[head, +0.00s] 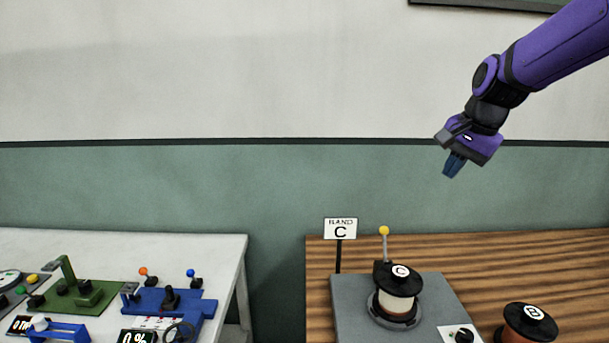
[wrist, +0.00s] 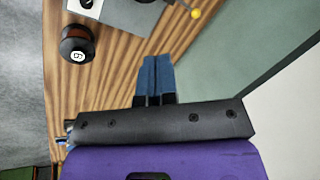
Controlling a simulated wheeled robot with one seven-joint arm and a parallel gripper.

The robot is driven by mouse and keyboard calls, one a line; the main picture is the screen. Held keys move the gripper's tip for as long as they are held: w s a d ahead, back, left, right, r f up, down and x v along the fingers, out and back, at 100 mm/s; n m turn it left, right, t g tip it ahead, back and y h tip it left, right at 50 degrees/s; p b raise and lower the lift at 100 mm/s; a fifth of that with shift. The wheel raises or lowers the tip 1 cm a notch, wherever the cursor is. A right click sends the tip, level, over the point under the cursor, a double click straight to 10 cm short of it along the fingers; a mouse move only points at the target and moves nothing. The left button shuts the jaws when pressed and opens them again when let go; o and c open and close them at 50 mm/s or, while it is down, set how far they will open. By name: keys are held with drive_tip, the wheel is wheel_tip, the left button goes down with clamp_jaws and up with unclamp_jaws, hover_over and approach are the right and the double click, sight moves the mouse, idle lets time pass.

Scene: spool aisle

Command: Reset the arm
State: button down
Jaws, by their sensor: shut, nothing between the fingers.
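My gripper (head: 454,165) is at the end of my purple arm, raised at the upper right of the head view. Its blue fingers point down and a little left, and they are closed together with nothing between them. The fingers also show in the wrist view (wrist: 157,78), side by side over the wooden table. The gripper is well above the table and touches nothing.
A wooden table (head: 584,262) holds a grey stand (head: 352,308) with spool C (head: 397,304), a sign marked C (head: 340,229), a yellow-tipped lever (head: 384,232) and spool B (head: 527,323). A white table (head: 212,250) at left holds blue and green devices. A gap separates the tables.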

drive_tip(key=s+n+t+h, duration=0.1)
drive_tip(key=s+n, duration=0.8)
drive_tip(key=s, duration=1.8)
drive_tip(key=shift+d+t+h, duration=0.3)
drive_tip(key=shift+d+h, duration=0.05)
drive_tip(key=shift+h, duration=0.05)
drive_tip(key=shift+s, duration=0.1)
